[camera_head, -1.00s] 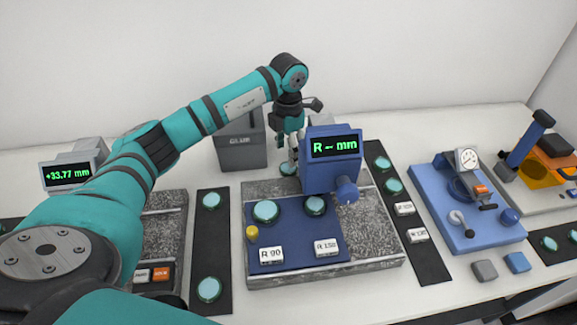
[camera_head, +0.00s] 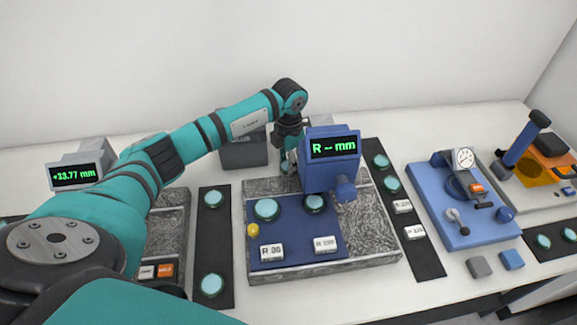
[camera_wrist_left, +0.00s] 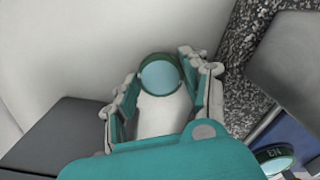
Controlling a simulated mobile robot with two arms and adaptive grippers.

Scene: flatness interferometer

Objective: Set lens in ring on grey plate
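A round lens (camera_wrist_left: 160,76) with a dark green rim and pale blue face lies between the fingertips of my left gripper (camera_wrist_left: 160,66) in the left wrist view. The fingers stand apart on either side of it; I cannot tell whether they touch it. In the head view my left gripper (camera_head: 288,164) points down behind the granite plate (camera_head: 375,235), left of the blue display unit (camera_head: 330,172) reading "R -- mm". A paler grey plate (camera_head: 510,185) at the far right carries an amber disc and a blue column. I cannot make out an empty ring. My right gripper is out of view.
Green-rimmed lenses lie on the blue mat (camera_head: 297,247) and dark strips (camera_head: 213,250). A grey bin (camera_head: 243,152) stands just left of my gripper. White table shows along the front.

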